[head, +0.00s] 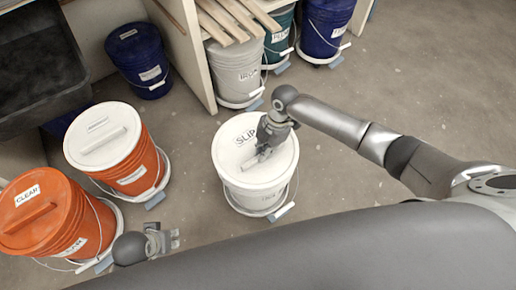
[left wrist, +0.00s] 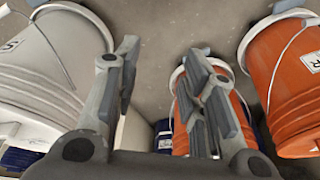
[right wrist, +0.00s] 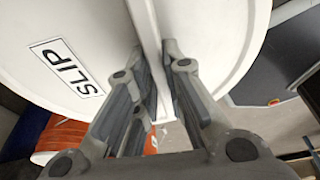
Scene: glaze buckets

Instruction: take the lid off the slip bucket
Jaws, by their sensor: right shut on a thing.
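The slip bucket (head: 257,192) is white and stands upright on a wheeled base on the floor. Its white lid (head: 282,155) lies on top, with a SLIP label and a raised bar handle. My right gripper (head: 265,150) is over the lid, shut on the handle. In the right wrist view, the handle (right wrist: 147,40) runs between the fingers of my right gripper (right wrist: 158,95), and the SLIP label is on the left. My left gripper (head: 175,240) is low, between the orange buckets and the slip bucket, with its fingers apart and empty in the left wrist view (left wrist: 160,75).
An orange bucket with a white lid (head: 102,137) and an orange bucket with an orange lid (head: 40,215) stand at left. A blue bucket (head: 138,60), a grey bucket (head: 236,72) and others stand near the wooden shelf (head: 185,50). Floor at right is clear.

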